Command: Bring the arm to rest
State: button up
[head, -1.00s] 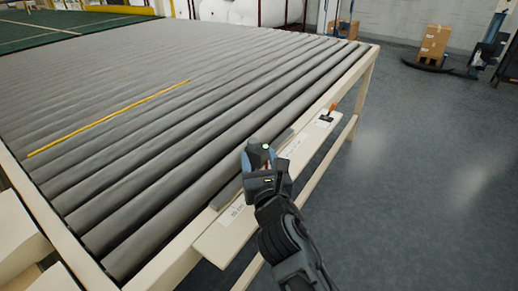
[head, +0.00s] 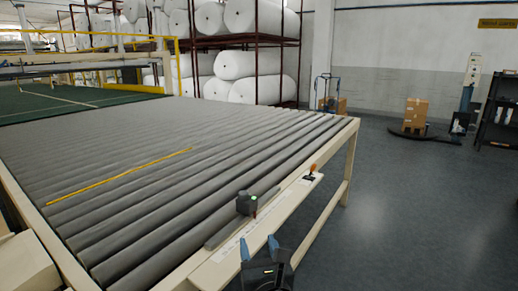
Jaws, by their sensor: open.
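My gripper (head: 259,246) shows at the bottom of the head view, with two blue fingertips apart and nothing between them. It is off the outer side of the roller table's front ledge (head: 215,272). A small dark device with a green light (head: 246,204) sits on a grey strip on that ledge, apart from my fingers and above them in the picture. Most of my arm is below the picture's edge.
The grey roller table (head: 170,170) fills the left, with a yellow stick (head: 120,176) lying on it. An orange-handled tool (head: 311,170) is farther along the ledge. The floor on the right is clear near the table; a cardboard box (head: 415,112) stands farther off.

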jog(key=s+d+f+m+g, duration=0.1)
jog(key=s+d+f+m, duration=0.4)
jog(key=s, duration=0.4)
jog(key=s+d+f+m, duration=0.2)
jog(key=s+d+m, duration=0.1)
jog(key=s+m, duration=0.45)
jog(key=s+d+f+m+g, duration=0.1)
jog(key=s+d+f+m, duration=0.4)
jog(key=s, duration=0.5)
jog(key=s+d+r+m+h, duration=0.1)
jog(key=s+d+r+m, duration=0.2)
jog(key=s+m, duration=0.4)
jog(key=s+d+r+m+h, duration=0.1)
jog(key=s+d+r+m, duration=0.1)
jog(key=s+r+m, duration=0.3)
jog(key=s+d+r+m+h, duration=0.1)
jog(key=s+d+r+m, duration=0.2)
jog(key=s+m, duration=0.5)
jog(key=s+r, duration=0.1)
jog(key=s, duration=0.2)
jog(key=shift+d+m+g, duration=0.3)
jog(key=shift+m+g, duration=0.05)
jog(key=shift+g, duration=0.05)
jog(key=shift+r, duration=0.1)
